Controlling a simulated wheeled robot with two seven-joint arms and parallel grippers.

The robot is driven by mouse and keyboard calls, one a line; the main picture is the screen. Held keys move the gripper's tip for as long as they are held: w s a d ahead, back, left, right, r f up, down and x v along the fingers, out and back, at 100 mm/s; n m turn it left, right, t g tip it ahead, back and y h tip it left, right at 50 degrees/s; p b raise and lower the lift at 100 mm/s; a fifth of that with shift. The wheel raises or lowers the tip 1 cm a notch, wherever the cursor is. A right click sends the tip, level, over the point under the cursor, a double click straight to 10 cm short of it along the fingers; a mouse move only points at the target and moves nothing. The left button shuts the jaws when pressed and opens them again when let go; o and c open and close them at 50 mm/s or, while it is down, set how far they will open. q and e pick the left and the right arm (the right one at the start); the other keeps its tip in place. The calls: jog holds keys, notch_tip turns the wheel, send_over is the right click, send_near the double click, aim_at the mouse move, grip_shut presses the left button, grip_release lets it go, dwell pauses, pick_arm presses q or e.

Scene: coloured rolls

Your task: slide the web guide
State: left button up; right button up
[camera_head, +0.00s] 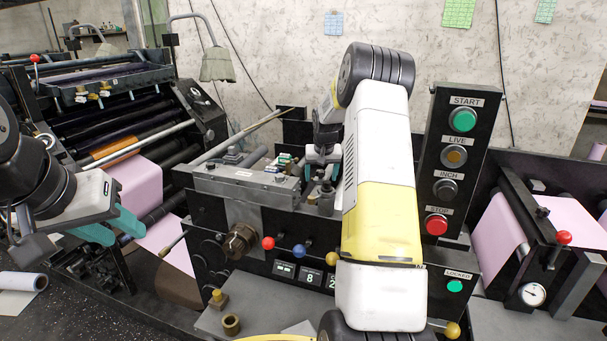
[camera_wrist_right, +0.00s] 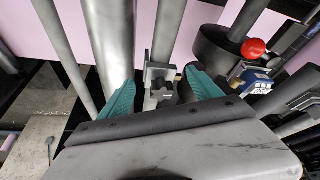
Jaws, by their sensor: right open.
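In the right wrist view, a small grey metal block (camera_wrist_right: 161,75), which looks like the web guide, sits on a grey rod over the pink web (camera_wrist_right: 146,32). My right gripper (camera_wrist_right: 163,92) is open, with one teal finger on each side of this block. I cannot tell whether either finger touches it. My left gripper (camera_head: 118,228) is open and empty at the left, in front of the pink web (camera_head: 140,190).
A black panel (camera_head: 462,165) with START, LIVE, INCH and STOP buttons stands right of my right arm. Red, blue and yellow knobs (camera_head: 298,251) line the press front. In the right wrist view, a red ball knob (camera_wrist_right: 253,48) is close to the right finger. Rollers run alongside.

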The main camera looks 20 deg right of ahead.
jog(key=v, duration=0.7)
jog(key=shift+r, duration=0.35)
jog(key=shift+s, duration=0.1)
jog(key=s+a+r+n+t+y, duration=0.1)
jog(key=s+a+r, duration=0.55)
jog(key=s, duration=0.25)
jog(key=s+a+r+n, duration=0.1)
jog(key=s+a+r, duration=0.4)
jog(key=s+r, duration=0.25)
jog(key=s+a+f+y, duration=0.1)
jog(key=s+a, duration=0.3)
jog(key=s, duration=0.7)
jog(key=s+a+f+n+y, duration=0.1)
jog(key=s+a, duration=0.3)
jog(key=s, duration=0.7)
jog(key=shift+a+t, duration=0.25)
jog(key=shift+t, duration=0.15)
jog(key=shift+d, duration=0.1)
